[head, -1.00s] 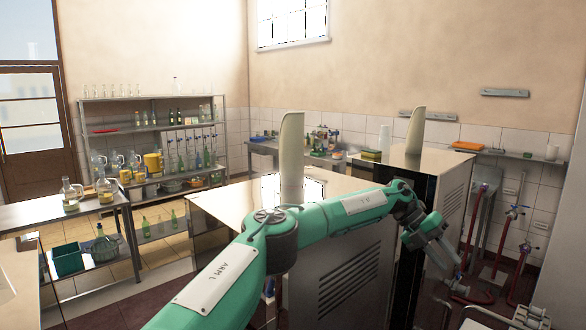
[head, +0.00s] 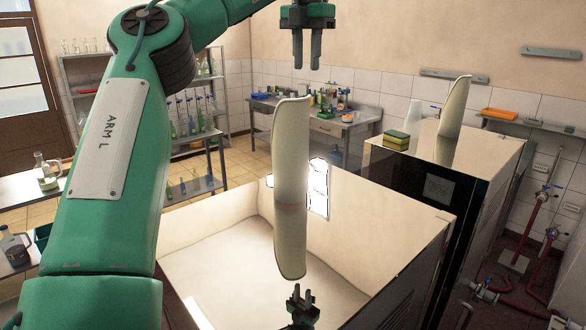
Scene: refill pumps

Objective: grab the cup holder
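A tall, cream, curved piece, likely the cup holder (head: 290,150), stands upright on the shiny top of the near metal cabinet (head: 190,262). Its lower half in the picture looks like its mirror image in that top. My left gripper (head: 307,62) points down, with a small gap between its fingers and nothing in them. It is above and slightly right of the holder's upper end, apart from it. Its reflection appears at the bottom of the view. A similar piece (head: 455,106) stands on the far cabinet. My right gripper is not in view.
The far cabinet (head: 480,150) carries a yellow-green sponge (head: 396,138) and a whitish cup (head: 415,113). Shelves with bottles (head: 190,120) stand at the left, partly behind my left arm. Red pipes (head: 535,215) run at the right. The near cabinet's top is otherwise clear.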

